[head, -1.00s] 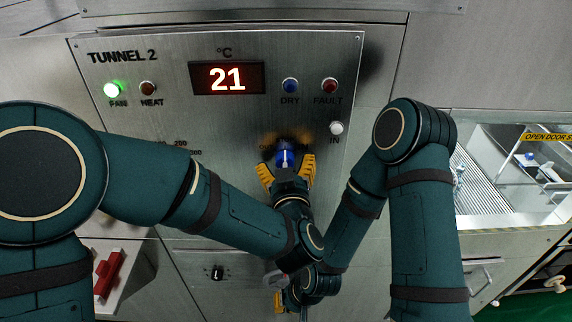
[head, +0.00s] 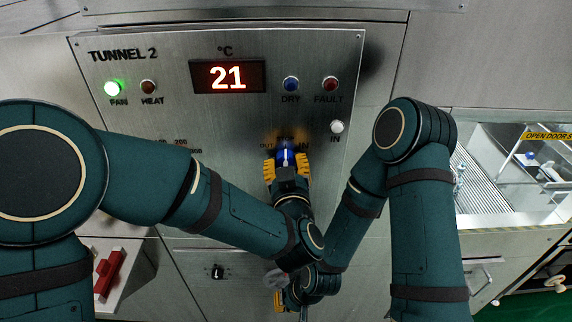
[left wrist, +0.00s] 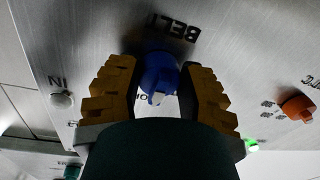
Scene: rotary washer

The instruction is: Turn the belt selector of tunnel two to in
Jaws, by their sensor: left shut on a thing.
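The blue belt selector knob (head: 285,155) is on the steel TUNNEL 2 panel, below the display. Its white pointer line stands about upright, toward the middle marking, with IN to its right and OUT to its left. My left gripper (head: 286,164) is shut on the knob. In the left wrist view, the yellow fingers of the left gripper (left wrist: 160,80) flank the blue knob (left wrist: 158,74) under the word BELT. My right gripper (head: 280,300) is low in the head view, largely hidden behind arm links, its jaws unclear.
The white IN lamp (head: 337,127) looks unlit, and the green FAN lamp (head: 112,88) is lit. The display (head: 228,77) reads 21. A red handle (head: 109,274) is at lower left and a small black knob (head: 217,272) is below the panel. An open bay (head: 500,180) is at right.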

